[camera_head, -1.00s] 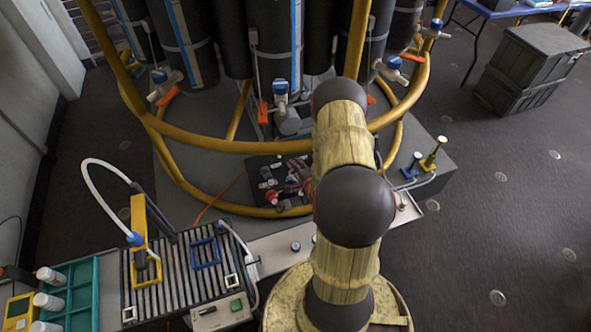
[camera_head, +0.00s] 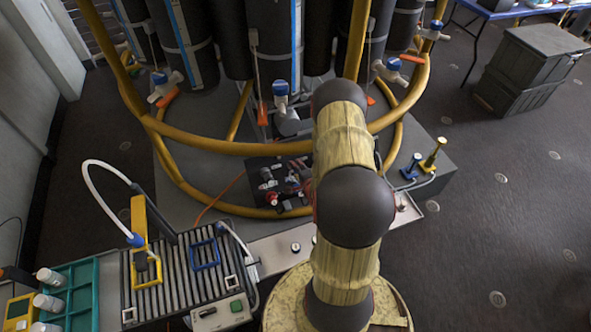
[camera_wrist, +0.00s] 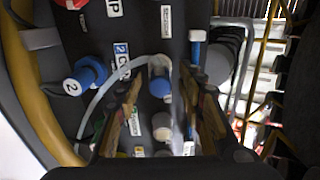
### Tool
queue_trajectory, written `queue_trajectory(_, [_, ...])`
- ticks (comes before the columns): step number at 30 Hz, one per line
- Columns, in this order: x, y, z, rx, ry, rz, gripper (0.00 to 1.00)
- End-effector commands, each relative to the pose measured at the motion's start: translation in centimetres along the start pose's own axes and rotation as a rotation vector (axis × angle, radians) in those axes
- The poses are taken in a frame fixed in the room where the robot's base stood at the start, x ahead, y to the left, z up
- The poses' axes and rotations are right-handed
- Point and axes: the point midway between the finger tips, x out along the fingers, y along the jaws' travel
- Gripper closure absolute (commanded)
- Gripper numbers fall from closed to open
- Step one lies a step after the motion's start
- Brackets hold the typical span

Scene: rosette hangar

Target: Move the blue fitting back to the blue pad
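In the wrist view my gripper (camera_wrist: 162,100) is open, its two wood-toned fingers apart. A small blue fitting (camera_wrist: 160,86) with a white hose shows in the gap between them, with space visible on both sides. I cannot tell how far below the fingertips it lies. In the head view my arm hides my gripper. A blue square frame, which looks like the blue pad (camera_head: 205,253), lies on the ribbed bench at lower left. A hose end (camera_head: 222,228) lies close to it.
A numbered blue knob (camera_wrist: 88,74) stands left of my fingers. A yellow rail (camera_head: 230,148) rings the dark cylinders. A yellow frame (camera_head: 147,267) with a hose sits left on the bench, beside a teal rack (camera_head: 72,290).

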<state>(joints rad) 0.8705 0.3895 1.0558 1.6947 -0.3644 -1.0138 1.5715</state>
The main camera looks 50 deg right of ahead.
Motion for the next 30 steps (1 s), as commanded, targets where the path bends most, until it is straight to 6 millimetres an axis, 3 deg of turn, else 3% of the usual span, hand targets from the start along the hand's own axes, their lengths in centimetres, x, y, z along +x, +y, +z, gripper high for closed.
queue_trajectory(5, [0.00,-0.01,0.00,0.000,0.000,0.000,0.62])
queue_trajectory(24, [0.00,-0.03,0.00,0.000,0.000,0.000,0.99])
queue_trajectory(30, [0.01,-0.04,-0.01,0.000,0.000,-0.001,1.00])
